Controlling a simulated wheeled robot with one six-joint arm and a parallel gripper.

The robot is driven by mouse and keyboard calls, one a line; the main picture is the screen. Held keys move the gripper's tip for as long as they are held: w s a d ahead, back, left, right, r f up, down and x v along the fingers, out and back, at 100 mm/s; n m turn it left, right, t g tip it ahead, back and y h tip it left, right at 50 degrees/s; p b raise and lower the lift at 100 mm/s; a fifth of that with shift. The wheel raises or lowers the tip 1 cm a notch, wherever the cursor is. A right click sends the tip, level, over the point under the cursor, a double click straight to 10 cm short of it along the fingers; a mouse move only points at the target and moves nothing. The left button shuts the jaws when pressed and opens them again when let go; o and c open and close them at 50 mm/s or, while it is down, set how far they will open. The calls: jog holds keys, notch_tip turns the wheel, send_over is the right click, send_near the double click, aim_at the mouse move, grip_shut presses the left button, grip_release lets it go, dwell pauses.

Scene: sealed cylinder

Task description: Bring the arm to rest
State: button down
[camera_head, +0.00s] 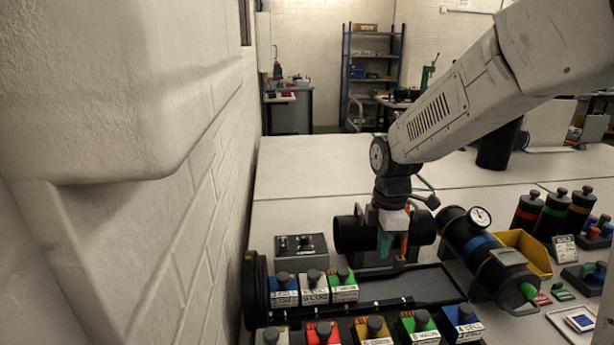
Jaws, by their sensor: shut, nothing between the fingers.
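My arm reaches in from the upper right, with a white forearm and a dark wrist that points down. My gripper (392,243) hangs over the bench near the back edge of a dark tray (430,283). It is shut with nothing visible between its fingers. A black cylindrical part (352,234) shows directly behind or beside the gripper; I cannot tell whether they touch. A larger black cylinder (480,245) with a blue band and a round dial gauge (480,217) lies tilted to the right of the gripper, apart from it.
Labelled coloured blocks with black knobs (343,287) stand in rows at the front. A control box (301,247) sits at left, near the white brick wall (190,210). A yellow bin (527,250) and upright black bottles (552,213) stand at right. The rear bench top (310,170) is clear.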

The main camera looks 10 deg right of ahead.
jog(key=s+d+r+m, duration=0.1)
jog(key=s+r+m, duration=0.2)
jog(key=s+m, duration=0.2)
jog(key=s+d+r+m+t, duration=0.1)
jog(key=s+r+m, duration=0.3)
jog(key=s, duration=0.8)
jog(key=s+d+r+m, duration=0.2)
jog(key=s+r+m, duration=0.1)
jog(key=s+m, duration=0.5)
jog(key=shift+s+d+r+t, duration=0.2)
jog(key=shift+s+d+t, duration=0.1)
jog(key=shift+s, duration=0.45)
